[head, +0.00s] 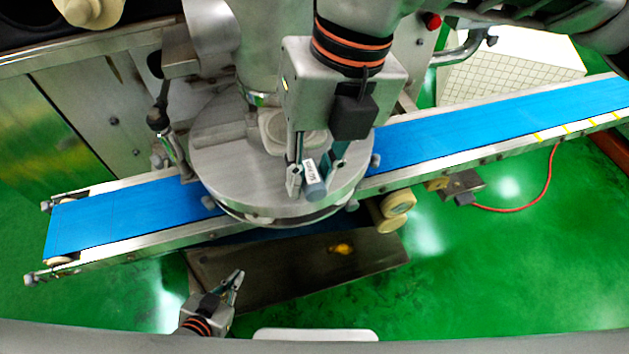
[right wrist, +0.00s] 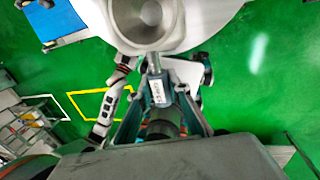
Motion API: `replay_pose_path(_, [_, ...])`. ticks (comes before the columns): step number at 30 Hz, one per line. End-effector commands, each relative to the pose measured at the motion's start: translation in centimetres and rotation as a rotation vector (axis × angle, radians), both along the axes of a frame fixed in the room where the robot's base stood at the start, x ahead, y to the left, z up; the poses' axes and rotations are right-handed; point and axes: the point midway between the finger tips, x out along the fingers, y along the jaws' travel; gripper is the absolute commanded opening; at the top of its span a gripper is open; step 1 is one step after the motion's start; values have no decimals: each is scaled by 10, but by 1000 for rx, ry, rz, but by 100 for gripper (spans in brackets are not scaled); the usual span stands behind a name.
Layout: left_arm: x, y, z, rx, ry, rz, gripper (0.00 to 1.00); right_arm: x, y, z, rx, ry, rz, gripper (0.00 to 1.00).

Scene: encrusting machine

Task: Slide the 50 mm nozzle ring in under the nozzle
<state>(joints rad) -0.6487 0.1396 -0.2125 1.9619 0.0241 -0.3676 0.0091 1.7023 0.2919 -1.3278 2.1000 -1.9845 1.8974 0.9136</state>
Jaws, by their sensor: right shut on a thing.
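My right gripper (head: 316,180) reaches down over the front of the machine's round steel head (head: 230,170). It is shut on the handle of the nozzle ring (head: 315,190), which has a white label that seems to read 50 mm. The labelled handle also shows between the fingers in the right wrist view (right wrist: 158,92). The ring part cannot be told apart from the machine. A pale round part with a grey centre (right wrist: 148,12) lies beyond the handle there; I cannot tell whether they touch. My left gripper (head: 236,282) is low at the front, away from the ring; its jaw opening is unclear.
A blue conveyor belt (head: 130,215) runs under the machine head and continues to the right (head: 480,125). A dark steel tray (head: 290,275) lies below the head. Pale rollers (head: 397,204) sit beside the belt frame. Green floor is open at the lower right.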

Motion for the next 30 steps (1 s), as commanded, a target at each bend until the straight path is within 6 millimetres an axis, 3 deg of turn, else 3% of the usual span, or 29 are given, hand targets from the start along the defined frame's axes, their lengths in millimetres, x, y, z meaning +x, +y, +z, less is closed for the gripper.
replay_pose_path(7, [-1,0,-2,0,2,-1,0,13,4,0,0,0,0,0])
replay_pose_path(23, [-1,0,-2,0,2,-1,0,16,5,0,1,-1,1,0])
replay_pose_path(30, [-1,0,-4,0,3,0,0,28,10,0,1,-1,1,0])
